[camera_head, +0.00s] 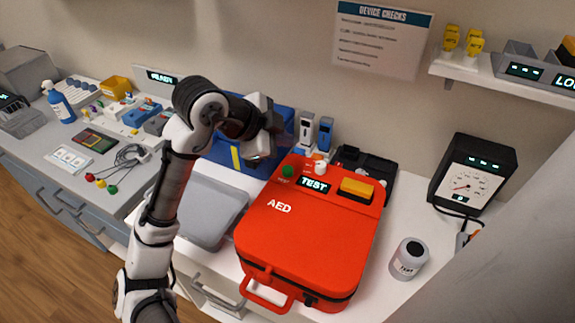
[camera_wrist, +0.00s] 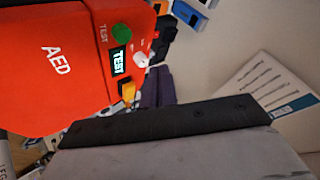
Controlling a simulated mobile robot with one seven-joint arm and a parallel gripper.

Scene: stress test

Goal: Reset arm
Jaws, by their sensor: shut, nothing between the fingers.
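My arm rises on the left of the head view, bends at the top and reaches right. My gripper (camera_head: 265,142) hangs in the air in front of the blue case with a yellow stripe (camera_head: 232,157), left of and above the red AED case (camera_head: 312,232). It is shut and empty. The fingertips are hard to make out at this angle. In the wrist view, the AED case (camera_wrist: 55,70) fills the upper left, with its green button and TEST label. A dark bar and grey surface, which look like part of my gripper, cover the bottom of that view.
A grey tray (camera_head: 209,209) lies left of the AED case. A grey canister (camera_head: 408,259) and a black gauge box (camera_head: 473,178) stand to the right. A black organizer (camera_head: 374,166) sits behind. A wall shelf (camera_head: 485,72) is at upper right. Air above the AED case is clear.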

